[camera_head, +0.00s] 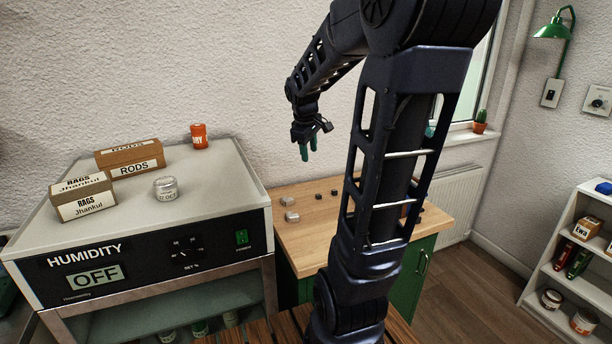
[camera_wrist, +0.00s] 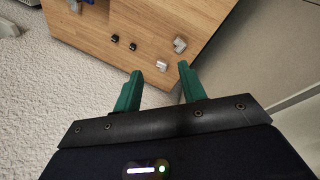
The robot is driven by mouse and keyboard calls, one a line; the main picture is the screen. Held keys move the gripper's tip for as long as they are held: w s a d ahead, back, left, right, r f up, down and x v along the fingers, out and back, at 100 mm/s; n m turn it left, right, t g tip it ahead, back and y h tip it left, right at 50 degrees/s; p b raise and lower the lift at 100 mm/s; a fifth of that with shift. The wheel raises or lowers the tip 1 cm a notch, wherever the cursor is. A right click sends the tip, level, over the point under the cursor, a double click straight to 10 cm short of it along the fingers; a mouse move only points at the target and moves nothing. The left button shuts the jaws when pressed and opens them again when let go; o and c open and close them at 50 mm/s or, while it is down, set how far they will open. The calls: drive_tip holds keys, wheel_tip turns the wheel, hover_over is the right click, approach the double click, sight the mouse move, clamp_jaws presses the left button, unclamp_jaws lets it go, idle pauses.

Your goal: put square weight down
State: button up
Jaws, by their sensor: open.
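My gripper (camera_head: 309,148) is open and empty, with green fingers pointing down, in the air above the wooden table (camera_head: 300,240). Two small dark, square-looking blocks (camera_head: 333,193) lie on the table; they also show in the wrist view (camera_wrist: 132,46). Two small silver pieces lie near them, one (camera_head: 287,201) behind the other (camera_head: 292,217). In the wrist view one silver piece (camera_wrist: 162,65) appears between the open fingertips (camera_wrist: 161,70), well below them, and the other silver piece (camera_wrist: 180,44) lies beyond. I cannot tell for sure which piece is the square weight.
My arm hides the table's right part. A white shelf (camera_head: 560,280) stands right.

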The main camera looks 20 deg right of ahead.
drive_tip(key=s+a+m+t+y, duration=0.1)
drive_tip(key=s+a+m, duration=0.2)
drive_tip(key=s, duration=0.6)
drive_tip(key=s+a+m+t+y, duration=0.1)
drive_tip(key=s+a+m, duration=0.3)
drive_tip(key=s, duration=0.5)
drive_tip(key=shift+a+r, duration=0.4)
drive_tip(key=shift+a, duration=0.45)
drive_tip(key=shift+s, duration=0.1)
